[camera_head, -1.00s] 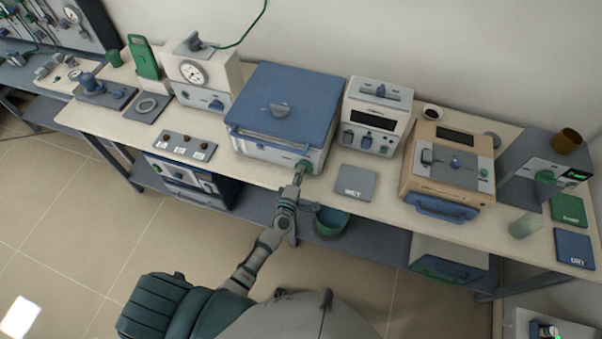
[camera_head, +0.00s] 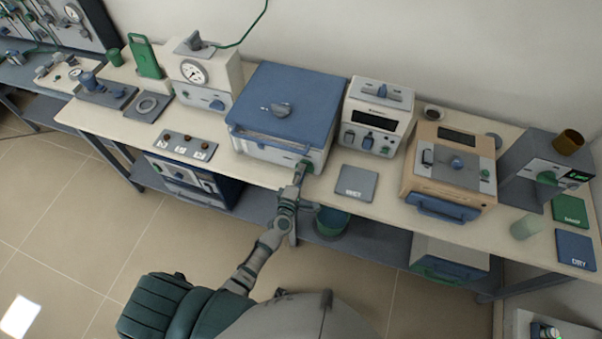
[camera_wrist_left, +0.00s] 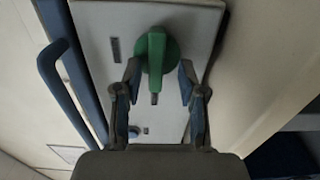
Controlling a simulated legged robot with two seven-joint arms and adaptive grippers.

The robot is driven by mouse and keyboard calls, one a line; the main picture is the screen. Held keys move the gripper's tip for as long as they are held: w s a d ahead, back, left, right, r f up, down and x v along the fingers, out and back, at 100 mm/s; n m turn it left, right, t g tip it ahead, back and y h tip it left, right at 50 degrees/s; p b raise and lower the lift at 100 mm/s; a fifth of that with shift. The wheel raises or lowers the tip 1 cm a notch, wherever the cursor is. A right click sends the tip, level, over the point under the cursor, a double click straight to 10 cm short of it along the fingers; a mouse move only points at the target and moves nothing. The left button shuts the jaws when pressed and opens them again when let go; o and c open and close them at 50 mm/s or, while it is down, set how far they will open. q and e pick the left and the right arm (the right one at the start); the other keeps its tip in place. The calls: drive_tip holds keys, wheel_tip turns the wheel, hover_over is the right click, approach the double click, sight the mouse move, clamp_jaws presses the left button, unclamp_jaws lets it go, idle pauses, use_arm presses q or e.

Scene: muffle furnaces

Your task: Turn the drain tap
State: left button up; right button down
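The drain tap has a green round knob with a bar handle (camera_wrist_left: 157,52). It sits on the pale front panel of the blue-lidded box (camera_head: 285,103), at its lower right. In the head view the tap (camera_head: 306,164) is partly hidden by my left gripper (camera_head: 301,174), which reaches up to it from below. In the left wrist view my left gripper (camera_wrist_left: 160,75) is open, with one finger on each side of the handle's lower part. Gaps show between the fingers and the handle, so it is not gripped. My right gripper is not in view.
A grey "WET" mat (camera_head: 356,183) lies right of the box. A green-blue bowl (camera_head: 331,222) stands on the shelf below. A blue bar handle (camera_wrist_left: 63,85) runs along the box front.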

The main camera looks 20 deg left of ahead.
use_arm(q)
drive_tip(key=s, duration=1.2)
drive_tip(key=shift+a, duration=0.2)
drive_tip(key=s+f+m+g+h, duration=0.1)
drive_tip(key=s+f+m+g, duration=0.45)
drive_tip(key=f, duration=1.05)
drive_tip(key=s+f+m+g+h, duration=0.1)
drive_tip(key=s+f+m+g, duration=0.2)
drive_tip(key=s+f+m, duration=0.85)
drive_tip(key=s+a+f+m+g+y, duration=0.1)
drive_tip(key=s+a+f+g, duration=0.2)
drive_tip(key=s+f, duration=0.5)
drive_tip(key=s+a+f+m+g+y, duration=0.1)
drive_tip(key=s+a+f+g, duration=0.3)
drive_tip(key=s+f, duration=0.5)
drive_tip(key=s+m+g, duration=0.1)
drive_tip(key=s, duration=0.5)
drive_tip(key=shift+f+y, duration=0.2)
drive_tip(key=shift+y, duration=0.1)
drive_tip(key=shift+g, duration=0.25)
